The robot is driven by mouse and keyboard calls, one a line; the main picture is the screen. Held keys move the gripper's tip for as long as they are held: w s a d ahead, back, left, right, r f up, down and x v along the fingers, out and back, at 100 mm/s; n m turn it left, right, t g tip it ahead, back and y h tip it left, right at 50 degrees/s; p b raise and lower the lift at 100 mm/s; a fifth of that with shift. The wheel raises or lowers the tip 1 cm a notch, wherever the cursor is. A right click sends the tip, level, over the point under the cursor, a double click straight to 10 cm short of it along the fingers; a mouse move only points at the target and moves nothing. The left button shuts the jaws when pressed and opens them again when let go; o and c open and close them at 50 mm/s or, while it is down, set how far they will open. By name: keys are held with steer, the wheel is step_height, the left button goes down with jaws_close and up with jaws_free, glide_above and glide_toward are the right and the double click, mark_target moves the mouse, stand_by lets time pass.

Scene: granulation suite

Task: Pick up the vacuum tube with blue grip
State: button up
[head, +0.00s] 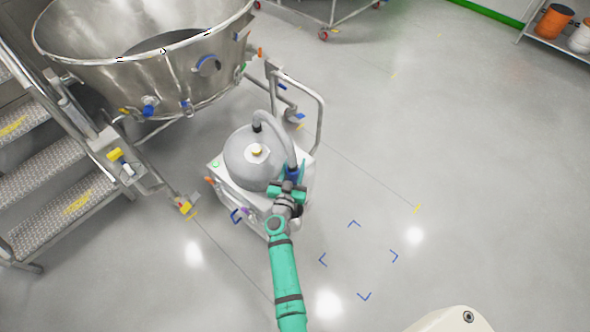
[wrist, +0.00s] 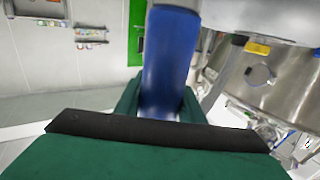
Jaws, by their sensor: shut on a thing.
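The vacuum tube is a grey hose (head: 283,134) that arcs from the top of a round grey vacuum unit (head: 246,158) down its right side. Its blue grip (head: 293,172) shows at the hose's lower end, partly hidden by my gripper (head: 289,188). In the wrist view the blue grip (wrist: 168,62) stands upright between the green fingers of my gripper (wrist: 160,112), which is shut on it. The lower end of the tube is hidden behind the gripper.
A large steel bowl (head: 150,75) stands behind the vacuum unit, with metal steps (head: 60,170) at the left. A bent handle rail (head: 318,110) rises at the unit's back right. The floor (head: 450,150) to the right is clear, with blue corner marks.

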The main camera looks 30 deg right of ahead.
step_height(320, 180, up, 18)
steer(key=shift+f, duration=0.25)
stand_by(0.4)
stand_by(1.1)
